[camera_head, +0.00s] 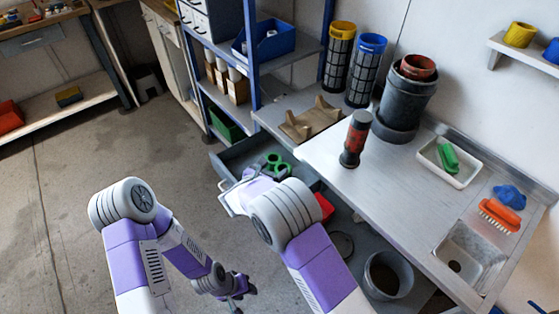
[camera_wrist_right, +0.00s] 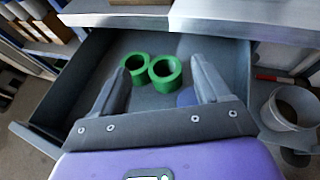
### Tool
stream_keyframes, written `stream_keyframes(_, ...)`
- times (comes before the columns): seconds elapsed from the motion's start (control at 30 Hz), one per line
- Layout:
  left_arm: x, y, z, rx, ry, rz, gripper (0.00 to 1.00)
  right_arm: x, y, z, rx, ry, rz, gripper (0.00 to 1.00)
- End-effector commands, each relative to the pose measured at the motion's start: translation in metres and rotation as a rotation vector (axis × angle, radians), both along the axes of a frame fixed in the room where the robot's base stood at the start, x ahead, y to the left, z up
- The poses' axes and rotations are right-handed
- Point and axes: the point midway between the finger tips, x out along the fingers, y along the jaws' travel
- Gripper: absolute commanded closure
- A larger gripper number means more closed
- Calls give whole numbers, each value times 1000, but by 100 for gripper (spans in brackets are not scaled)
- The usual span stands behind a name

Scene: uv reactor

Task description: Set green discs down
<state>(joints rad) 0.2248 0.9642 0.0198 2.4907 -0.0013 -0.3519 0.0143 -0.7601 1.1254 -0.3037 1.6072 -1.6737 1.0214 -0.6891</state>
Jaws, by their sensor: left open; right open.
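Two green discs (camera_head: 273,159), ring-shaped with open centres, lie side by side and touching in an open grey drawer. The right wrist view shows one disc on the left (camera_wrist_right: 126,67) and the other on the right (camera_wrist_right: 178,76). My right gripper (camera_wrist_right: 160,76) is over the drawer, open, with a finger on either side of the pair. The discs look apart from the right finger; I cannot tell whether the left finger touches one. My left gripper (camera_head: 238,295) hangs low over the floor, open and empty, away from the drawer.
The drawer (camera_wrist_right: 65,95) sits under the steel worktop (camera_head: 385,180). A dark red-banded cylinder (camera_head: 356,140) stands on the worktop near a brown cradle (camera_head: 311,119). A grey pot (camera_head: 388,275) is below the worktop at right. The floor at left is clear.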

Motion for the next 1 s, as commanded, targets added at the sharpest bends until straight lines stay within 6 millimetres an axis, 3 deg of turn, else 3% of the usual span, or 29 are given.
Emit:
stream_keyframes(0.1,0,0,7,0,0,0,57,-17,11,11,0,0,3,24)
stream_keyframes(0.3,0,0,10,0,0,0,57,-32,20,16,1,0,2,24)
stream_keyframes(0.87,0,0,10,0,0,0,57,-33,20,16,1,0,0,24)
stream_keyframes(1.0,0,0,23,0,0,0,57,-33,20,28,1,0,0,24)
